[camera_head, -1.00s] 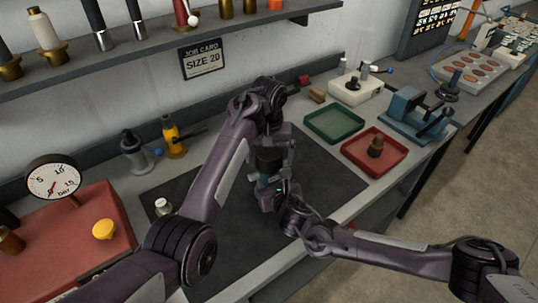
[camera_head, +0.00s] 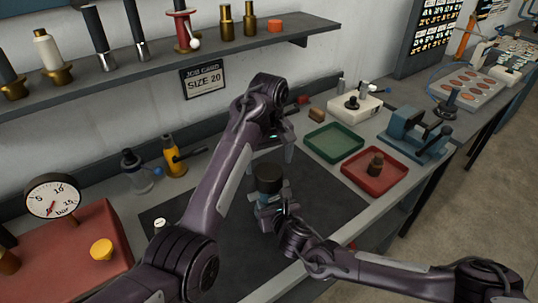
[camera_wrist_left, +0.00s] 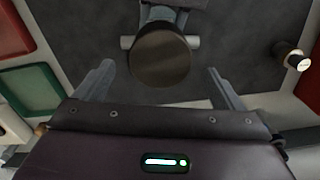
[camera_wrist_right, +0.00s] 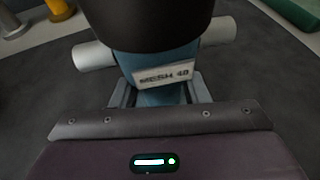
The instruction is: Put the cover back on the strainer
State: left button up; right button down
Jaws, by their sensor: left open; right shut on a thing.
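The strainer (camera_head: 266,205) is a blue body with pale side stubs and a "MESH 40" tag (camera_wrist_right: 163,75) in the right wrist view. Its dark round cover (camera_head: 268,178) sits on top and looks upright; I cannot tell how tightly it is seated. The cover fills the middle of the left wrist view (camera_wrist_left: 160,62). My left gripper (camera_head: 279,153) is open just above the cover, its fingers apart on either side and not touching it. My right gripper (camera_wrist_right: 160,97) is shut on the strainer body below the tag.
The strainer stands over a dark mat (camera_head: 325,205). A green tray (camera_head: 333,143) and a red tray (camera_head: 375,185) holding a brown fitting lie to the right. A pressure gauge (camera_head: 53,198) on a red block stands at left. A shelf (camera_head: 160,60) runs along the wall behind.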

aim_at(269, 170)
pick_arm(q)
notch_tip(269, 170, up, 2)
jog(key=n, duration=0.7)
jog(key=shift+f, duration=4.05)
